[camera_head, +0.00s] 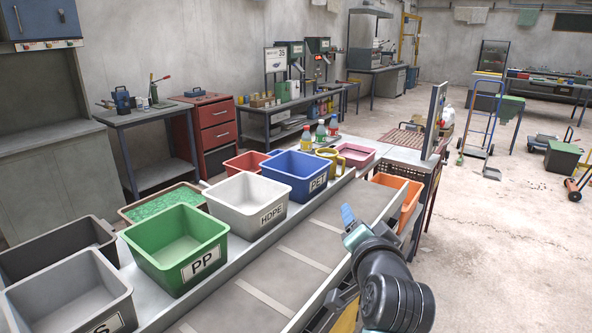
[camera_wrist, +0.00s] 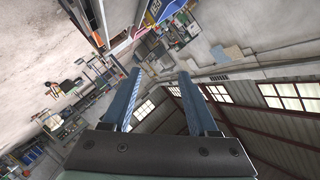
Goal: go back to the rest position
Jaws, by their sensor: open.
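My gripper (camera_head: 348,215) is raised over the right side of the conveyor in the head view, with its blue fingers pointing up. In the wrist view my gripper (camera_wrist: 160,75) shows two blue fingers spread apart with nothing between them. My dark arm comes in from the lower right of the head view. The gripper touches none of the bins.
The conveyor (camera_head: 270,281) runs below my arm. Beside it stand the PP bin (camera_head: 178,244), HDPE bin (camera_head: 240,211) and PET bin (camera_head: 300,177). An orange bin (camera_head: 411,201) is just beyond my gripper. A dark upright panel (camera_head: 434,121) stands behind. The right floor is largely open.

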